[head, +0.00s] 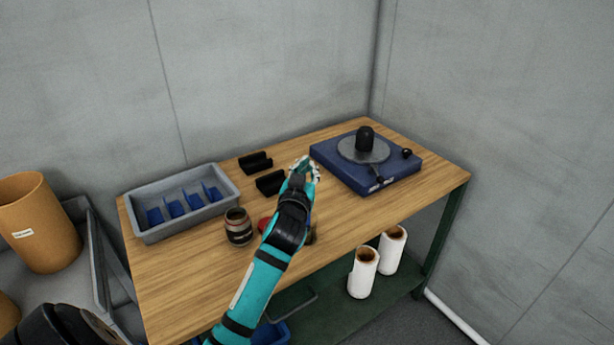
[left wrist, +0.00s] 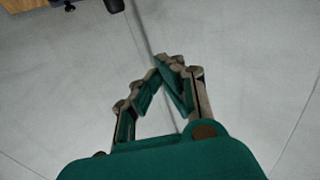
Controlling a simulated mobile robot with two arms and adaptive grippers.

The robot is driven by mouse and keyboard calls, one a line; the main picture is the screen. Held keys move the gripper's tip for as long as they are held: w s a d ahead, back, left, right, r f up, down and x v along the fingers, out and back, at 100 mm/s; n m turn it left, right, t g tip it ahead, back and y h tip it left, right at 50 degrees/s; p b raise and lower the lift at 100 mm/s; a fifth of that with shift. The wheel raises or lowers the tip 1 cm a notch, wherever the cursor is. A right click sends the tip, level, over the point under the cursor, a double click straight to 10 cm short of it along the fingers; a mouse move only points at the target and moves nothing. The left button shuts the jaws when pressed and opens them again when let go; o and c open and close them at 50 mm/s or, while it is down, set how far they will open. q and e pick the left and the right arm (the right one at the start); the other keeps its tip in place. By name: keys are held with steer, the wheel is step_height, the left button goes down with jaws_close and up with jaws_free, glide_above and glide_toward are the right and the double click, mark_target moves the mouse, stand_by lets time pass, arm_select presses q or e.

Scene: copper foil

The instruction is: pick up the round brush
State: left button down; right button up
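I cannot make out the round brush for certain in either view. A red thing (head: 264,224) and a small dark thing (head: 312,236) show on either side of my left arm on the wooden bench (head: 185,280), each partly hidden by the arm. My left gripper (head: 306,166) is over the middle of the bench, between the black holders and the blue turntable unit. In the left wrist view its fingers (left wrist: 160,72) lean together at the tips, with nothing seen between them. My right gripper is out of view.
A grey tray (head: 137,200) with blue dividers stands at the left, beside a banded brown jar (head: 238,228). Two black holders (head: 255,161) (head: 270,183) sit mid-bench. The blue turntable unit (head: 398,172) carries a black cylinder (head: 365,139). White rolls (head: 362,274) stand on the lower shelf.

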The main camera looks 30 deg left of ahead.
arm_select(q)
steer(key=c, duration=2)
jaws_free()
steer(key=shift+c, duration=0.2)
steer(key=o, duration=1.6)
